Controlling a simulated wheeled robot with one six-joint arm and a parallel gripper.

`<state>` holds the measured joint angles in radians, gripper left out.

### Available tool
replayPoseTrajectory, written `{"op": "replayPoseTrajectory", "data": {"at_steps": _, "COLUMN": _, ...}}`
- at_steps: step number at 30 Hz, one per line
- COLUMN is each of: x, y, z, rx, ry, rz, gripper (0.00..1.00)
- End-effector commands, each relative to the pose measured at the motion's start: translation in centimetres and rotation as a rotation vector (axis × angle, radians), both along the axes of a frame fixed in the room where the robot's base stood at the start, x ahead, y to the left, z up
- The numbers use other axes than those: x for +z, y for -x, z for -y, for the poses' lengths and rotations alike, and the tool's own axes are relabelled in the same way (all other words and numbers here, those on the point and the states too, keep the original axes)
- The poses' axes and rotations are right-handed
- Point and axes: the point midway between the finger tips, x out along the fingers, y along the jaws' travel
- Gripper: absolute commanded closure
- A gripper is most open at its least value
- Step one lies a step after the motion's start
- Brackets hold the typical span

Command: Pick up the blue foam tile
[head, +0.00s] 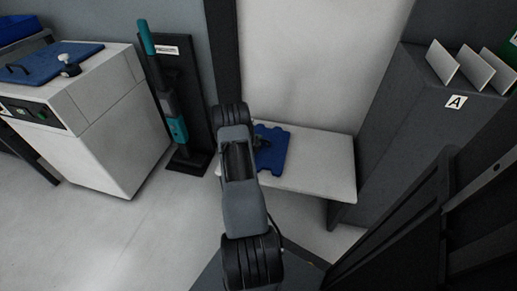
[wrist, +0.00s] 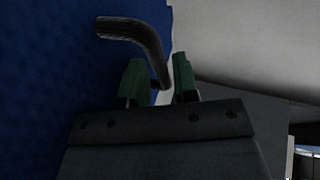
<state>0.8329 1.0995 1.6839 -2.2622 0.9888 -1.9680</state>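The blue foam tile (head: 272,155) lies on a low white bench, partly hidden behind my arm in the head view. In the wrist view its blue surface (wrist: 45,100) fills the left side. A bent black handle (wrist: 135,32) stands out in front of the blue surface, and its lower end reaches the space between my fingers. My gripper (wrist: 162,80) has two green fingers standing apart, with a light gap beside the handle's end. Contact with the handle cannot be made out. In the head view my fingers are hidden or too small to tell.
The white bench (head: 325,165) is bare to the tile's right. A grey stand marked A (head: 410,120) holds white panels at right. A white cabinet (head: 110,120) carries another blue panel (head: 50,63). A teal-handled tool (head: 165,95) leans on a black board.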

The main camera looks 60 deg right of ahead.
Motion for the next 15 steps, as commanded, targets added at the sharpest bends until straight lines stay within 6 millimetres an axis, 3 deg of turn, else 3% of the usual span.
{"op": "replayPoseTrajectory", "data": {"at_steps": 10, "x": -0.11, "y": 0.0, "z": 0.58, "rx": 0.0, "ry": 0.0, "rz": 0.0, "gripper": 0.73}}
{"op": "replayPoseTrajectory", "data": {"at_steps": 15, "x": -0.11, "y": 0.0, "z": 0.56, "rx": 0.0, "ry": 0.0, "rz": 0.0, "gripper": 0.9}}
